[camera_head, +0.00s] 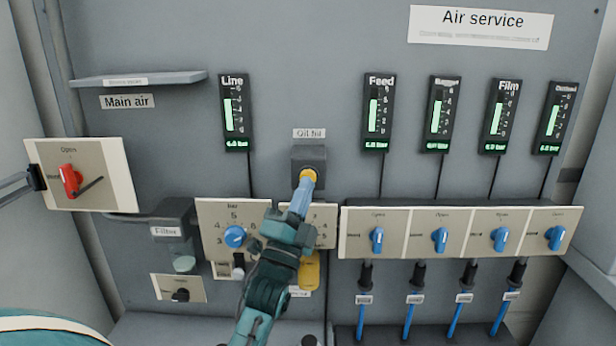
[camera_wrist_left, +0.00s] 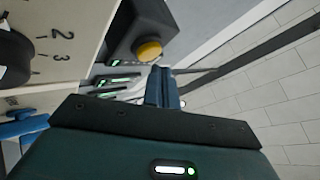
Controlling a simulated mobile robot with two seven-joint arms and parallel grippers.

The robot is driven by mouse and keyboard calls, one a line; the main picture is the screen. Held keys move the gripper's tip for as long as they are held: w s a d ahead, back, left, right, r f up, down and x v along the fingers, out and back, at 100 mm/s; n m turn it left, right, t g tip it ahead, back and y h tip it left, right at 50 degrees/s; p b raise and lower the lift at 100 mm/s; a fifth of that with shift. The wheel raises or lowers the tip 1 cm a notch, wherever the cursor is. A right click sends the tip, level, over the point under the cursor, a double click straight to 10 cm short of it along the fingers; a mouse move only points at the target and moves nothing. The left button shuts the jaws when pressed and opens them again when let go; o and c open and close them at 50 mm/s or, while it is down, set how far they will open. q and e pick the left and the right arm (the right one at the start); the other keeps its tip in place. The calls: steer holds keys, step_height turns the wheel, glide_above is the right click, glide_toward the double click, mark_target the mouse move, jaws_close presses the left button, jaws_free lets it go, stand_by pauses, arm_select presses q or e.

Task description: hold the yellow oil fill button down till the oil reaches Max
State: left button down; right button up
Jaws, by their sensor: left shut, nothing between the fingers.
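The yellow oil fill button (camera_head: 309,176) sits on a dark box (camera_head: 309,156) under the "Oil fill" label. It also shows in the left wrist view (camera_wrist_left: 149,50), close to my fingertips. My left gripper (camera_head: 305,186) is shut and empty, its blue fingers pointing up at the button's lower edge. In the left wrist view the fingertips (camera_wrist_left: 161,72) appear just beside and below the button. I cannot tell whether they touch it. A yellow oil bowl (camera_head: 311,270) lies below, partly hidden by my left arm. Its level and Max mark are not readable. My right gripper is not in view.
A blue regulator knob (camera_head: 235,236) is left of my arm. The red main air handle (camera_head: 70,181) is far left. Several blue valve knobs (camera_head: 377,240) line the right. The line gauge (camera_head: 235,112) and feed gauge (camera_head: 378,112) hang above. The panel around the button is clear.

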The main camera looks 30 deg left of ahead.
arm_select(q)
steer(key=shift+s+d, duration=0.1)
steer(key=s, duration=0.1)
steer(key=s+d, duration=0.1)
steer(key=s+d+p, duration=0.1)
steer(key=s, duration=0.1)
steer(key=shift+s+d, duration=0.1)
steer(key=shift+d, duration=0.15)
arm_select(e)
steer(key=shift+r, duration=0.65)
